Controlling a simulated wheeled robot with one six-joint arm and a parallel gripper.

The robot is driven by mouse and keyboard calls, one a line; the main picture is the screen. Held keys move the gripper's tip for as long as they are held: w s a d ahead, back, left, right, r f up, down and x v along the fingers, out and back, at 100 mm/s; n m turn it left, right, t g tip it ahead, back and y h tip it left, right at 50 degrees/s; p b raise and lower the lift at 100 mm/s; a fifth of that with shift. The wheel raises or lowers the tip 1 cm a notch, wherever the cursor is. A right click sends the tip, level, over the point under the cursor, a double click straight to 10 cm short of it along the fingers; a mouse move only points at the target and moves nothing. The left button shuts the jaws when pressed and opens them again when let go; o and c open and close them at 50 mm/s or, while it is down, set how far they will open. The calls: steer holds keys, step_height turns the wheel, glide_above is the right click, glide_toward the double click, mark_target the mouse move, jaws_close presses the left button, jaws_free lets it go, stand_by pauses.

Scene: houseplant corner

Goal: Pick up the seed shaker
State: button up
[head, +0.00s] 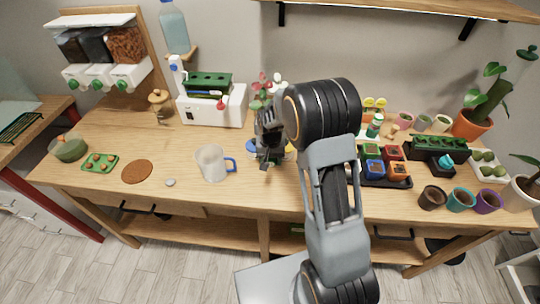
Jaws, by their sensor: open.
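My gripper (267,158) points down over the middle of the bench, well to the left of the bottle. It is open, and I see nothing held in it. A blue and yellow thing right behind the gripper is mostly hidden by it.
A whitish mug with a blue handle (212,164) stands just left of my gripper. A dark tray (398,183) with several small coloured pots lies in front of the bottle. A white box (205,117) stands behind.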

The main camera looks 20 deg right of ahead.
steer(key=shift+f, duration=0.25)
steer(key=c, duration=0.7)
steer(key=shift+r, duration=0.1)
